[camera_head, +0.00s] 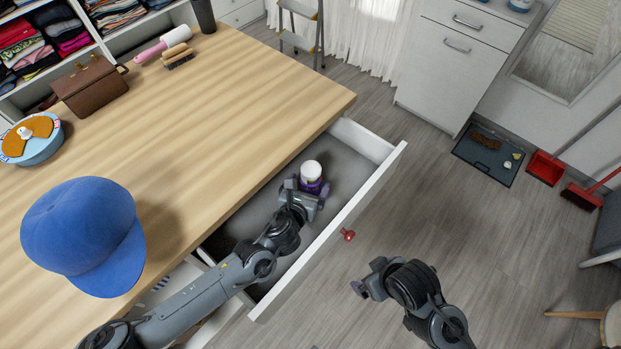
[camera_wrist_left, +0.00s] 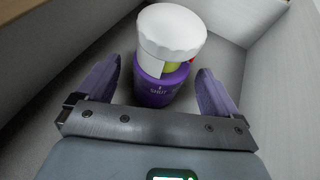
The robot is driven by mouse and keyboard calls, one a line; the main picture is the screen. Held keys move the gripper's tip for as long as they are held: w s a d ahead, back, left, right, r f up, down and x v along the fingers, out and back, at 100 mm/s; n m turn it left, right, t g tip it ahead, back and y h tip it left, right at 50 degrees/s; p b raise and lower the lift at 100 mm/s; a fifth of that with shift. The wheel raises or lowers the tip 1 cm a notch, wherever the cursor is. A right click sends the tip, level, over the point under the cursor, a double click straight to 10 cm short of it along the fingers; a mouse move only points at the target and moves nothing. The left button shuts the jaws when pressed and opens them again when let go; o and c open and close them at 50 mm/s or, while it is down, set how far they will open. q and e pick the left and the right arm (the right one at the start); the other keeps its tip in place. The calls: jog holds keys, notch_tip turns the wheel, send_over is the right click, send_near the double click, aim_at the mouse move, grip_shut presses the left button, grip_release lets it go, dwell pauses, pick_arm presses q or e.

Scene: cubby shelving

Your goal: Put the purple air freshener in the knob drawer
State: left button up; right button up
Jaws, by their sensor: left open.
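The purple air freshener (camera_head: 313,186) with a white cap stands inside the pulled-out knob drawer (camera_head: 352,178), towards its far end. In the left wrist view the air freshener (camera_wrist_left: 162,86) is upright between the fingers. My left gripper (camera_head: 307,190) reaches down into the drawer and is open, with one finger on each side of the air freshener and gaps showing beside it. The drawer's red knob (camera_head: 348,234) is on its outer front. My right gripper (camera_head: 367,280) hangs over the floor, outside the drawer; its fingers are too unclear to judge.
The wooden tabletop (camera_head: 230,110) lies above the drawer. The drawer around the air freshener looks empty. Open floor (camera_head: 450,220) lies to the right.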

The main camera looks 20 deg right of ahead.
pick_arm(q)
jog(key=shift+v, duration=1.25)
jog(key=shift+s+r, duration=0.1)
